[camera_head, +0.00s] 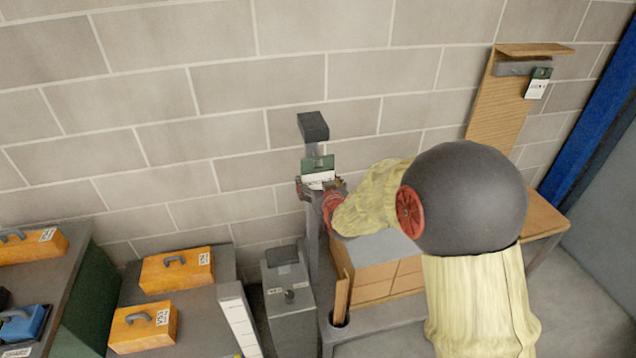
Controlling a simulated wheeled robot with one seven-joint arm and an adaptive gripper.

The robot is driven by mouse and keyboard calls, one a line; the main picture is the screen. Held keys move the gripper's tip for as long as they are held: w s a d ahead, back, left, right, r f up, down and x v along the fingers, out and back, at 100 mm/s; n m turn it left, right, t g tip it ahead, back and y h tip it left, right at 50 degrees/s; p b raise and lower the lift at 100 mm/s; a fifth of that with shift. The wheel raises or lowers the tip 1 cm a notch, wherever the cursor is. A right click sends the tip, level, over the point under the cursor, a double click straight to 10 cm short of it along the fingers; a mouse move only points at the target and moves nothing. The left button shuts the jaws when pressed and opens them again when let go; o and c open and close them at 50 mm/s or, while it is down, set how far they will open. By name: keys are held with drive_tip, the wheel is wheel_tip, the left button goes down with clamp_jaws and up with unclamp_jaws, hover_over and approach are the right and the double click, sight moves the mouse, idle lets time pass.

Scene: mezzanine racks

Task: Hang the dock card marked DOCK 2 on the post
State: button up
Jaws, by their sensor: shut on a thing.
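My gripper (319,187) is at the grey post (312,150), shut on a green-and-white card (318,167). The card is upright, in front of the post and below its dark block-shaped top. Its print is too small to read, so I cannot tell if it says DOCK 2. I cannot tell whether the card touches the post or hangs on it. A second green-and-white card (538,83) hangs at the grey bar of a wooden board (497,105) at the upper right; its print is also unreadable.
Orange cases (177,269) with labels lie on grey surfaces at the lower left, with a blue case (25,324) beside them. A grey pedestal box (289,305) stands left of the post. A block wall is close behind.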

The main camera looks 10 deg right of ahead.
drive_tip(key=shift+w, duration=0.25)
drive_tip(key=shift+w, duration=0.35)
drive_tip(key=shift+w+b, duration=0.55)
drive_tip(key=shift+w, duration=0.05)
idle(0.5)
drive_tip(key=shift+w+f+b, duration=0.15)
drive_tip(key=shift+w+b, duration=0.15)
drive_tip(key=shift+w, duration=0.35)
drive_tip(key=shift+w+f+b, duration=0.1)
drive_tip(key=shift+w+b, duration=0.2)
drive_tip(key=shift+w, duration=0.2)
idle(0.3)
drive_tip(key=shift+f+b, duration=0.6)
drive_tip(key=shift+b, duration=1)
idle(1.0)
